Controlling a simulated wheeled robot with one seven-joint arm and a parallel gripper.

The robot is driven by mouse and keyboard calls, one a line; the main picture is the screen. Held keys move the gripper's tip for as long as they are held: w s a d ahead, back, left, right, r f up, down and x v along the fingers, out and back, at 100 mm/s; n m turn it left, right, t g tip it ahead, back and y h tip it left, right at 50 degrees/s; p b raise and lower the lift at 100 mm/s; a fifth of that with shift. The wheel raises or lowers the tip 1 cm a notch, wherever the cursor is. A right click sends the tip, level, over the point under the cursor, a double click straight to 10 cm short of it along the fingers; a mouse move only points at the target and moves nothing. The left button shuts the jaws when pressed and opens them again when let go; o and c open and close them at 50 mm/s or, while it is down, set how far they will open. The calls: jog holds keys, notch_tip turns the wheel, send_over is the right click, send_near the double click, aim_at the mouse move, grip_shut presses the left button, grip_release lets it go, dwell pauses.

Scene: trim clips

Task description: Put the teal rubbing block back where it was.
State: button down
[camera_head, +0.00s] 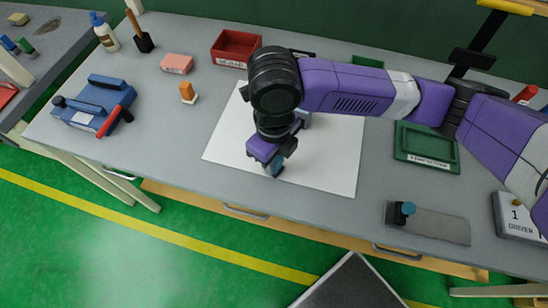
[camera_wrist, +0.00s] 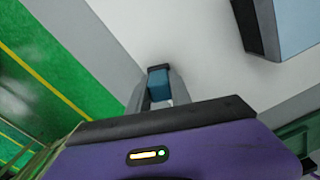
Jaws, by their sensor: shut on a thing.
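My gripper (camera_head: 274,166) is low over the front part of a white sheet (camera_head: 330,170) on the grey workbench. In the wrist view its fingers (camera_wrist: 159,92) are shut on the teal rubbing block (camera_wrist: 159,80). A bit of the block also shows under my gripper in the head view (camera_head: 280,170). I cannot tell whether the block touches the sheet. A larger blue-grey object (camera_wrist: 290,25) stands on the sheet at the top right of the wrist view; in the head view it is mostly hidden behind my arm (camera_head: 303,119).
A red tray (camera_head: 217,59) stands at the back, a green tray (camera_head: 436,164) right of the sheet. A grey plate with a blue knob (camera_head: 435,226) lies front right. A blue tool with a red handle (camera_head: 90,108) stands left.

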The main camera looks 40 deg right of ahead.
jog(key=shift+f, duration=0.2)
jog(key=c, duration=1.2)
grip_release()
jog(key=shift+o, duration=0.2)
jog(key=shift+r, duration=0.2)
notch_tip(320, 180, up, 12)
jog(key=shift+s, duration=0.1)
